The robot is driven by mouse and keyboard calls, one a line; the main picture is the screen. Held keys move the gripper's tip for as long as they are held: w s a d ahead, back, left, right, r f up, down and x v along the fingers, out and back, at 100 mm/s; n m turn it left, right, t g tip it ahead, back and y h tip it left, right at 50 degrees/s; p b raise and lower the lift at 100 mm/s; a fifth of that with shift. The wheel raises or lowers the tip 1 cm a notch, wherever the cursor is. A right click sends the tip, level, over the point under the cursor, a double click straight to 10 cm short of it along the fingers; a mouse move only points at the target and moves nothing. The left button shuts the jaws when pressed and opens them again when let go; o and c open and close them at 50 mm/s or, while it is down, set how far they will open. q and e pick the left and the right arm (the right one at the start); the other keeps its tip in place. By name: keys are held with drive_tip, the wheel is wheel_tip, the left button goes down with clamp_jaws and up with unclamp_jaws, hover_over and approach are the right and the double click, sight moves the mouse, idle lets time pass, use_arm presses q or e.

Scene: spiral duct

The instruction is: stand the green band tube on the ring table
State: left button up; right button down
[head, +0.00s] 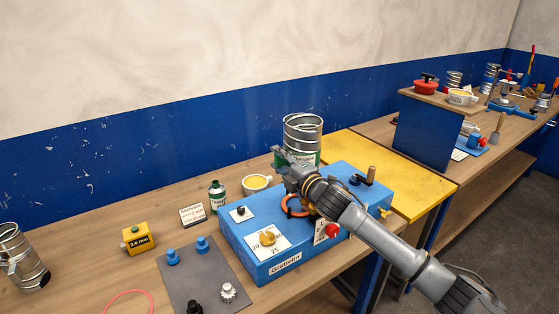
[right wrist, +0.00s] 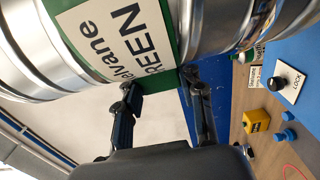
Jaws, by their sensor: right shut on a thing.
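The green band tube (head: 303,132) is a ribbed silver duct with a green band low on it. It looks upright in the head view, above or behind the back of the blue machine (head: 285,270). My right gripper (head: 283,160) is shut on it at the green band. In the right wrist view the tube (right wrist: 45,85) fills the upper left, its label reading "GREEN", with my fingers (right wrist: 165,92) at the band. An orange ring (head: 296,207) on the blue machine, perhaps the ring table, is partly hidden by my arm. Whether the tube touches anything below is hidden.
The machine has a yellow knob (head: 267,238) and a red button (head: 332,230). Nearby are a yellow-filled cup (head: 257,183), a green bottle (head: 217,195) and a yellow block (head: 138,238). A yellow tabletop (head: 415,180) at right is clear.

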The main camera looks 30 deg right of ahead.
wheel_tip(320, 180, down, 9)
drive_tip(key=b, duration=0.6)
drive_tip(key=shift+r, duration=0.15)
idle(2.4)
drive_tip(key=c, duration=0.7)
unclamp_jaws()
drive_tip(key=shift+c, duration=0.2)
drive_tip(key=s, duration=0.8)
drive_tip(key=shift+d, duration=0.3)
